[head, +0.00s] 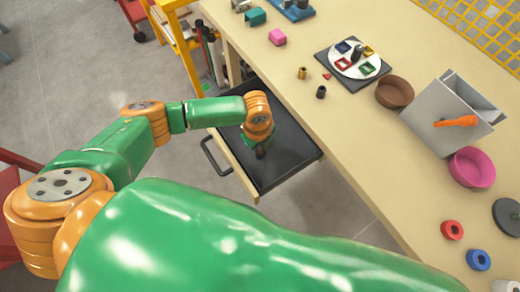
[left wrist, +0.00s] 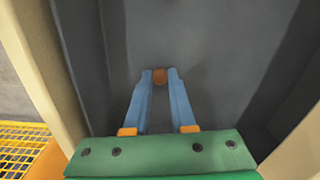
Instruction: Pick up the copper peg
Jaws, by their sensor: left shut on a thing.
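The copper peg (left wrist: 159,76) shows in the left wrist view as a small round orange-brown end between the blue fingertips. My left gripper (left wrist: 160,82) is shut on it. In the head view my left gripper (head: 260,153) points down into the open dark drawer (head: 290,152), under the workbench's front edge. The peg cannot be made out clearly there, as the wrist and fingers cover that spot. I cannot tell whether the peg touches the drawer floor. My right gripper is not in view.
The drawer walls stand close around my left gripper. On the bench (head: 345,135) are a brass cylinder (head: 302,73), a black cylinder (head: 321,92), a round sorting plate (head: 343,68), a brown bowl (head: 394,92), a grey bin (head: 440,125) and a pink bowl (head: 471,168).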

